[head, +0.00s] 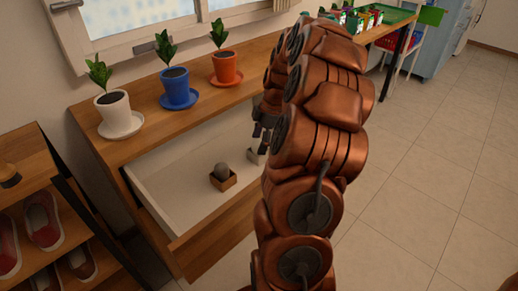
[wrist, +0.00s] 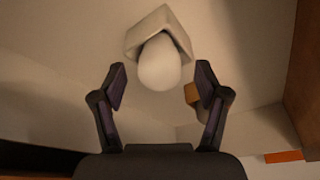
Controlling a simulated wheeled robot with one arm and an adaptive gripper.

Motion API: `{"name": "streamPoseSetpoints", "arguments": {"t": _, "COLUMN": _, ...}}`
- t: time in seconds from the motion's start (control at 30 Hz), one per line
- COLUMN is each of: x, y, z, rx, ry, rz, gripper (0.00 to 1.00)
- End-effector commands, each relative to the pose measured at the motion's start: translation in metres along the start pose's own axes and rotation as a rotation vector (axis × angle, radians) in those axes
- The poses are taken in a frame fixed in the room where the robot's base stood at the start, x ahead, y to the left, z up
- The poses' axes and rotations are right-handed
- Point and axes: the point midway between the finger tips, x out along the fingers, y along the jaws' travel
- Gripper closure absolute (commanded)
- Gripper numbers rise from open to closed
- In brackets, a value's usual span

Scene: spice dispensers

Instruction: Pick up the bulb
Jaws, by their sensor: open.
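A pale, rounded bulb (wrist: 160,64) shows in the wrist view, in front of a small whitish open box (wrist: 158,22) and partly overlapping it. My gripper (wrist: 162,86) is open, with one dark finger on each side of the bulb's lower end and visible gaps to both. In the head view my gripper (head: 260,136) hangs over the open drawer, partly hidden by my arm. The whitish box (head: 256,156) shows there just below it, but I cannot make out the bulb in it.
The drawer (head: 185,195) is pulled out, with a small brown box (head: 224,181) holding a grey round object (head: 221,170). Potted plants in white (head: 114,108), blue (head: 177,88) and orange (head: 226,67) pots stand above. A shoe rack (head: 30,160) is at left.

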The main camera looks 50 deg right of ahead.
Motion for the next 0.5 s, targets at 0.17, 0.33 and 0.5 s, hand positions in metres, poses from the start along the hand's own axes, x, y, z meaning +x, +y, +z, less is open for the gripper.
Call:
{"name": "streamPoseSetpoints", "arguments": {"t": 0.17, "x": 0.0025, "y": 0.0004, "z": 0.0002, "rx": 0.000, "ry": 0.000, "rz": 0.002, "gripper": 0.26}}
{"name": "streamPoseSetpoints", "arguments": {"t": 0.33, "x": 0.0024, "y": 0.0002, "z": 0.0000, "rx": 0.000, "ry": 0.000, "rz": 0.002, "gripper": 0.35}}
{"name": "streamPoseSetpoints", "arguments": {"t": 0.5, "x": 0.0023, "y": 0.0001, "z": -0.0001, "rx": 0.000, "ry": 0.000, "rz": 0.001, "gripper": 0.53}}
